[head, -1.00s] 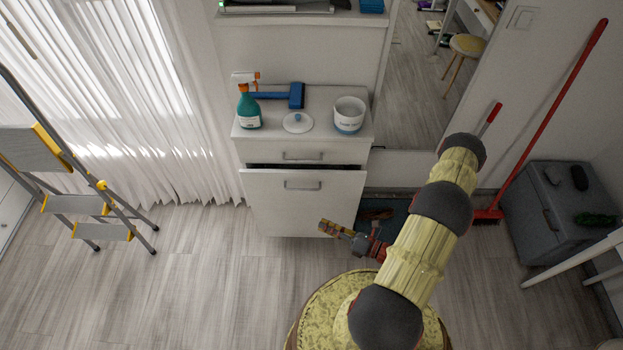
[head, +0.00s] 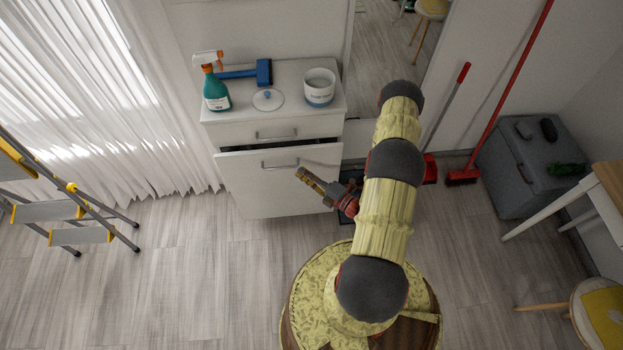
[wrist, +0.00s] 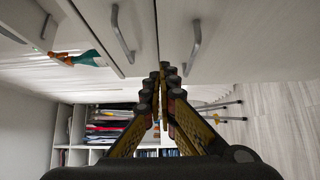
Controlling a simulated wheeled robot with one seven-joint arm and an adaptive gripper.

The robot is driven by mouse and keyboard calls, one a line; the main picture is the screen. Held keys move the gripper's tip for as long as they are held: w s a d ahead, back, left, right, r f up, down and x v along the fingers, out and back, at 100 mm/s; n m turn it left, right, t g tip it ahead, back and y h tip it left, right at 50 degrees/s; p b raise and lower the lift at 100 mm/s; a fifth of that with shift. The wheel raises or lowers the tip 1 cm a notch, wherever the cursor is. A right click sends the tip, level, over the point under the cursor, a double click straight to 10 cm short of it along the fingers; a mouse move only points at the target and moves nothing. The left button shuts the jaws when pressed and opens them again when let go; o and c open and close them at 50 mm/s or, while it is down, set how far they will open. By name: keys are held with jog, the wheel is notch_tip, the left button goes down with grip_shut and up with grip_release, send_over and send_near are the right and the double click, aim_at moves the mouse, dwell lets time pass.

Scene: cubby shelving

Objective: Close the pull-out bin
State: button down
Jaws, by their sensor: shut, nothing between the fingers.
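The pull-out bin (head: 252,192) is the lower white front of the small cabinet, with a bar handle. It stands out from the cabinet, with a dark gap along its top edge. My gripper (head: 300,174) is shut and empty, in front of the bin's upper right part in the head view. In the wrist view the fingertips (wrist: 168,68) meet near the seam between the drawer front (wrist: 138,18) and the bin front (wrist: 240,40). The bin handle (wrist: 192,47) is just beside them. I cannot tell whether they touch the bin.
A spray bottle (head: 216,95), a blue-headed tool (head: 263,72), a lid (head: 268,100) and a white pot (head: 319,88) stand on the cabinet top. A stepladder (head: 70,210) is at left. A red broom (head: 500,90) and grey box (head: 520,180) are at right.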

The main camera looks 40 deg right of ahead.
aim_at(294, 148)
jog(key=shift+w+d+b, duration=0.25)
jog(key=shift+w+b, duration=0.1)
jog(key=shift+w, duration=0.9)
jog(key=shift+w+d+b, duration=0.2)
jog(key=shift+w+b, duration=0.15)
jog(key=shift+w, duration=0.85)
jog(key=shift+w+d+b, duration=0.25)
jog(key=shift+w+b, duration=0.1)
jog(key=shift+w, duration=0.9)
jog(key=shift+w+d, duration=0.75)
jog(key=shift+w, duration=0.25)
jog(key=shift+w+d, duration=0.7)
jog(key=shift+w, duration=0.3)
jog(key=shift+r, duration=0.1)
